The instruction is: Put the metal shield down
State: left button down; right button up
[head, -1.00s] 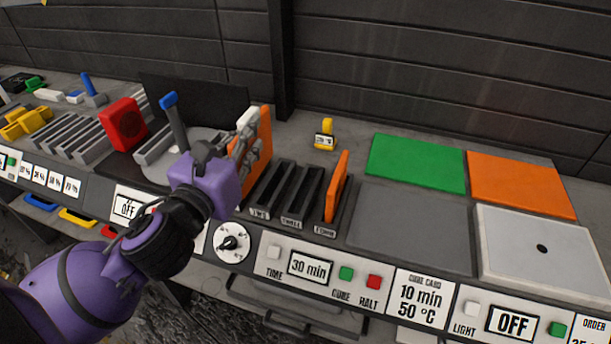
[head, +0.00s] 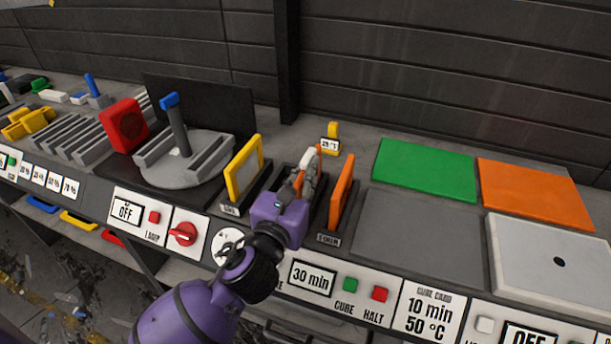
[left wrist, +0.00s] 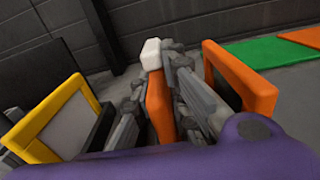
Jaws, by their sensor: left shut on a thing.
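The gripper is over the middle of the slotted rack, between a yellow-framed plate (head: 245,170) on the left and another upright orange plate (head: 342,190) on the right. My gripper and wrist hide the shield's lower edge, so I cannot tell whether it touches the slot. My right gripper is not in view.
A grey turntable (head: 190,170) with a blue-topped post stands to the left. A small yellow-topped display (head: 331,140) is behind the rack. Green (head: 427,168) and orange (head: 535,190) flat panels lie at the right. The control panel with buttons (head: 350,284) runs along the front edge.

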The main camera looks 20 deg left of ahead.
pick_arm(q)
jog(key=c, duration=1.7)
grip_release()
jog(key=shift+c, duration=0.2)
jog(key=s+b, duration=0.1)
jog(key=s, duration=1.1)
jog(key=shift+a+r, duration=0.15)
jog(key=shift+a, duration=0.1)
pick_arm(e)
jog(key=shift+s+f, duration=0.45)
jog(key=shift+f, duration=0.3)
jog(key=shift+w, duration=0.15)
